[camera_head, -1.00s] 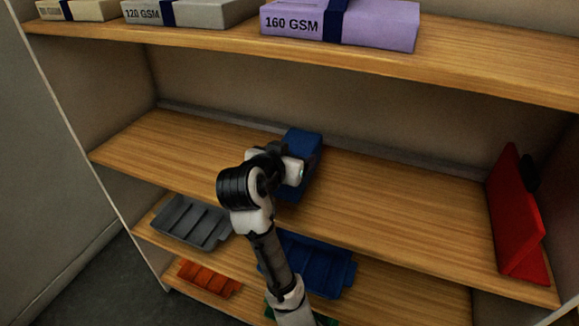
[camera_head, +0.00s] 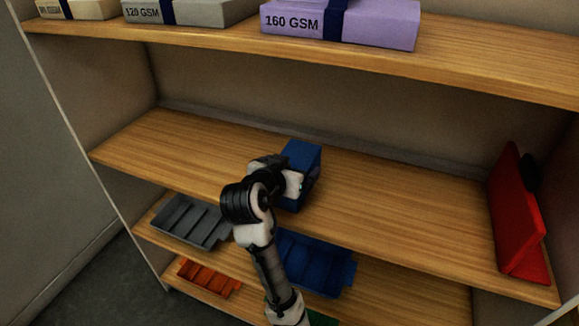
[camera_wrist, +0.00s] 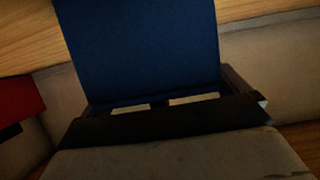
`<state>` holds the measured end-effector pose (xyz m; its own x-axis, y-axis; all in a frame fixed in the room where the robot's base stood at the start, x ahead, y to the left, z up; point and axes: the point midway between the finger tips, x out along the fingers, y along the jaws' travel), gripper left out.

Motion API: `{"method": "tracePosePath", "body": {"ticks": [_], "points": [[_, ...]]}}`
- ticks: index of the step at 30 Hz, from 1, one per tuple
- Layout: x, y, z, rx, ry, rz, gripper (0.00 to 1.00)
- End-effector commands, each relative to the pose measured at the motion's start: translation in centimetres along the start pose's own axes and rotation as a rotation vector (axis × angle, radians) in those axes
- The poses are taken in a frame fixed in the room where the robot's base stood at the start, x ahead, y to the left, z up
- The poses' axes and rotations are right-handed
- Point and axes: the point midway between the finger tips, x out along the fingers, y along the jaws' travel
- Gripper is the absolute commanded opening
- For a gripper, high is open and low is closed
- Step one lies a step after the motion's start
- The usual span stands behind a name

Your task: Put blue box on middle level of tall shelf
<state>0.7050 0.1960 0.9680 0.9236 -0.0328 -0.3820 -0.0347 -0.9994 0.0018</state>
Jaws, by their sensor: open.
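The blue box (camera_head: 302,158) stands upright at the middle level (camera_head: 390,205) of the tall shelf, left of the level's centre. It appears to rest on the board, but its lower part is partly hidden by my arm. My gripper (camera_head: 299,184) is at the box's front left side in the head view, and its fingers are mostly hidden there. In the wrist view the blue box (camera_wrist: 140,50) fills the upper middle, and my open gripper (camera_wrist: 165,100) lies close against its near end, with dark finger parts on either side. I cannot tell whether they touch it.
A red object (camera_head: 516,215) stands at the right end of the same level. Labelled paper packs, one purple (camera_head: 375,25), lie on the level above. Grey (camera_head: 190,222), blue (camera_head: 318,264) and orange (camera_head: 208,277) trays lie below. The board between box and red object is clear.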

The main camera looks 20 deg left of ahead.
Motion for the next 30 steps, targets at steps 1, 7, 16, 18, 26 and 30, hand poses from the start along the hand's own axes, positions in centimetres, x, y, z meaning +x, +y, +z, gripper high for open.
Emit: {"method": "tracePosePath", "body": {"ticks": [1,7,16,18,26,30], "points": [[0.0,0.0,0.0,0.0,0.0,0.0,0.99],[-0.8,-0.1,-0.5,-0.001,0.0,-0.002,0.99],[-7.5,-0.1,-0.7,-0.001,-0.002,-0.005,0.99],[-9.2,-0.2,-0.8,0.0,-0.002,-0.007,0.99],[-11.0,0.0,-0.7,-0.002,-0.005,0.002,0.99],[-11.6,0.0,-0.6,0.0,-0.003,0.001,0.99]]}}
